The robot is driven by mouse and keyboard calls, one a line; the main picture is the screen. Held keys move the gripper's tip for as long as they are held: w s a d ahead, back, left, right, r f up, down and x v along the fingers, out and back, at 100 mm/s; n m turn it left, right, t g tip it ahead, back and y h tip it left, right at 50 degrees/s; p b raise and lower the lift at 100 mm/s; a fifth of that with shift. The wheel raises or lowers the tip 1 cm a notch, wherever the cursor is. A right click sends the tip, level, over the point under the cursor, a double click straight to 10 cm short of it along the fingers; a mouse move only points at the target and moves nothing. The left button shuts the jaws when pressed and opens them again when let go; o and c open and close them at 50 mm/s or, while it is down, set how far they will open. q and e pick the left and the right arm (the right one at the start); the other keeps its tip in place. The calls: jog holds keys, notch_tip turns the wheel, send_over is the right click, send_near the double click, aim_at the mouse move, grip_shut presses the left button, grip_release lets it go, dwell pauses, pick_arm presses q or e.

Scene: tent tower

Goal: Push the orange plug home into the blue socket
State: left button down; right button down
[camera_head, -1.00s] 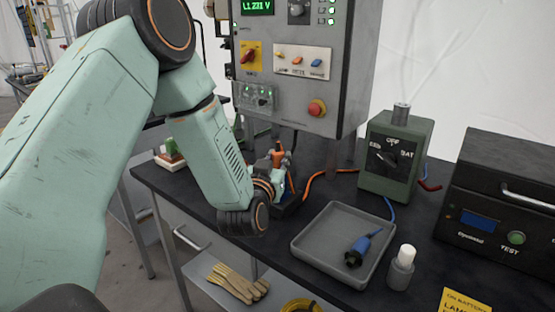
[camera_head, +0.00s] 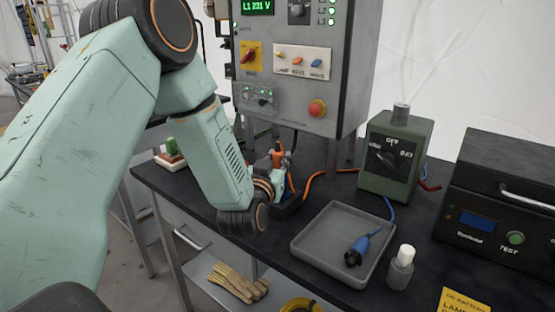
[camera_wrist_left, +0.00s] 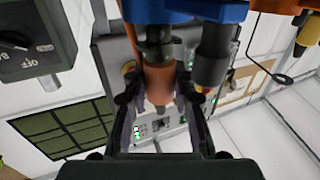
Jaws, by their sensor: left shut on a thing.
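My left gripper (camera_head: 275,180) is low over the bench at the foot of the grey panel, shut on the orange plug (camera_head: 278,157), whose top stands up above the fingers. The left wrist view shows the orange plug body (camera_wrist_left: 158,86) between the two fingers, with a dark collar towards a blue body (camera_wrist_left: 190,8) at the top edge. This looks like the blue socket; only a small blue part (camera_head: 290,183) shows beside the gripper in the head view. The fingers and arm hide where they meet, so I cannot tell how deep the plug sits. My right gripper is not in view.
A grey tray (camera_head: 308,246) holding a blue connector (camera_head: 360,248) lies to the right. Behind it stands a green switch box (camera_head: 388,190), with a dark tester (camera_head: 490,250) further right. An orange cable (camera_head: 318,180) runs behind the gripper. The panel (camera_head: 300,110) rises close above.

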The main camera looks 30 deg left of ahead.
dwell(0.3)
pick_arm(q)
jog(key=shift+f+b, duration=1)
jog(key=shift+f, duration=0.45)
dwell(0.3)
jog(key=c, duration=1)
grip_release()
jog(key=v, duration=1.2)
